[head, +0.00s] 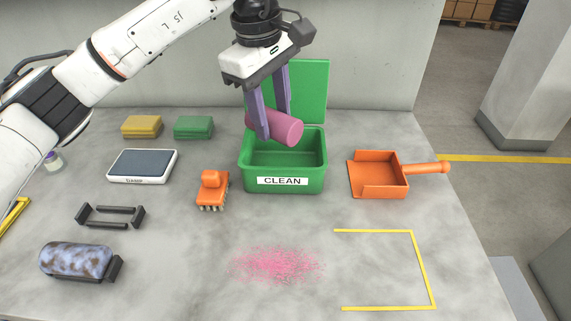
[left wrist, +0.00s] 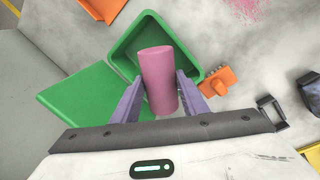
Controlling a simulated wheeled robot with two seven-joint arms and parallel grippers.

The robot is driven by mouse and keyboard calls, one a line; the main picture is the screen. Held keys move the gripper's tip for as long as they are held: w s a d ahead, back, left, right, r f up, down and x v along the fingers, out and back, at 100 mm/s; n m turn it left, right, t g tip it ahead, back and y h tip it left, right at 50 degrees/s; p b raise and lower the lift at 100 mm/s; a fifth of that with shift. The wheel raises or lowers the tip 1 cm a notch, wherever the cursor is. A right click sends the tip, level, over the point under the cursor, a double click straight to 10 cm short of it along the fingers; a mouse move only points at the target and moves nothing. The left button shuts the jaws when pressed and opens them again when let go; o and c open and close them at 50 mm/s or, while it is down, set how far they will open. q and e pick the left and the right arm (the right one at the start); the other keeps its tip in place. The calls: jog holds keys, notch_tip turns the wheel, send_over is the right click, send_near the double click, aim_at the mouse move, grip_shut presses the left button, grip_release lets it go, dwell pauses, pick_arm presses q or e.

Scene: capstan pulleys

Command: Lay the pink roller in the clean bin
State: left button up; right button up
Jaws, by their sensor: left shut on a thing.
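The pink roller (head: 275,127) is a plain cylinder held between the purple fingers of my left gripper (head: 267,125). It hangs over the open top of the green clean bin (head: 283,183), above its rim and tilted slightly. In the left wrist view the roller (left wrist: 158,80) lies between both fingers (left wrist: 160,100), with the bin (left wrist: 122,55) below it. The bin's lid (head: 305,88) stands open at the back. The bin's visible inside is empty; part is hidden by the roller. My right gripper is not in view.
An orange brush (head: 212,190) stands left of the bin and an orange dustpan (head: 380,176) right of it. Pink powder (head: 278,265) lies in front. A mottled roller (head: 75,259) rests in a black cradle; another cradle (head: 110,216) is empty. A scale (head: 142,165) and sponges (head: 193,127) stand left.

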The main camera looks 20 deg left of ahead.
pick_arm(q)
jog(key=n, duration=0.2)
jog(key=w+d+n, duration=0.1)
jog(key=n, duration=0.2)
jog(key=shift+w+d+r+n+y+p, duration=0.15)
jog(key=shift+w+d+n+y+p, duration=0.15)
jog(key=shift+y+p, duration=0.1)
jog(key=shift+n, duration=0.4)
jog(key=shift+f+n, duration=0.3)
jog(key=shift+f, duration=0.1)
notch_tip(320, 180, down, 9)
jog(key=shift+w+f, duration=0.1)
jog(key=shift+f, duration=0.05)
jog(key=shift+f, duration=0.1)
jog(key=o, duration=0.8)
jog(key=shift+f, duration=0.1)
jog(key=shift+o, duration=0.7)
